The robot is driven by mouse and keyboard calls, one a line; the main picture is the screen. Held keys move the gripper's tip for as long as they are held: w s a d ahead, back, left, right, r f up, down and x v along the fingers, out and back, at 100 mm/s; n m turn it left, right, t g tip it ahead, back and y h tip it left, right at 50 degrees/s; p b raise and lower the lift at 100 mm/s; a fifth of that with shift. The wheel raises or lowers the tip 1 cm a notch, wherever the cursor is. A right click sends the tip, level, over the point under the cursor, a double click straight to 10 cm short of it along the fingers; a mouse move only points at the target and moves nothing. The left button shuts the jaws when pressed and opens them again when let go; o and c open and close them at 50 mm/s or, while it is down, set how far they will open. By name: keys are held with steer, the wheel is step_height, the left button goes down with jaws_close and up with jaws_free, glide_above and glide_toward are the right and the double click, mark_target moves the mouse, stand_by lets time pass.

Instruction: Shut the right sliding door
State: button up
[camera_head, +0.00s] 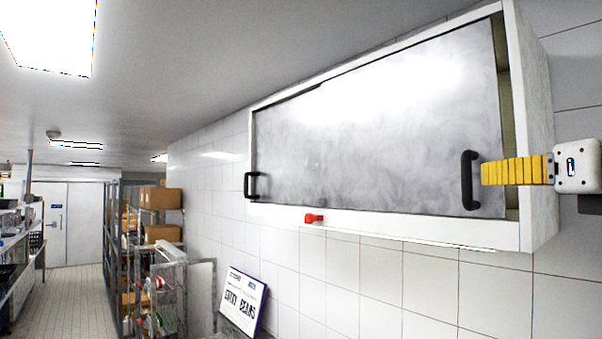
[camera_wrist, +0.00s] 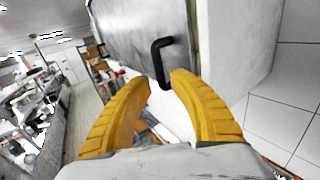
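A white wall cabinet (camera_head: 380,231) has two grey sliding doors. The right sliding door (camera_head: 420,110) has a black bar handle (camera_head: 466,190) near its right edge. A narrow dark gap shows between that edge and the cabinet's right side wall. My gripper (camera_head: 484,173) has yellow fingers and reaches in from the right, its tips close beside the handle. In the wrist view my gripper (camera_wrist: 160,77) is open, with the lower end of the handle (camera_wrist: 157,68) showing between the fingertips. I cannot tell whether a finger touches it.
The left door has its own black handle (camera_head: 251,186). A small red object (camera_head: 314,218) sits at the cabinet's lower edge. A sign board (camera_head: 242,302) leans below by the tiled wall. Shelving with boxes (camera_head: 160,198) stands farther left, beside a clear aisle (camera_head: 75,300).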

mark_target(470, 177)
steer(key=w+p, duration=0.2)
steer(key=w, duration=0.7)
steer(key=shift+a, duration=0.1)
steer(key=shift+s, duration=0.15)
jaws_close()
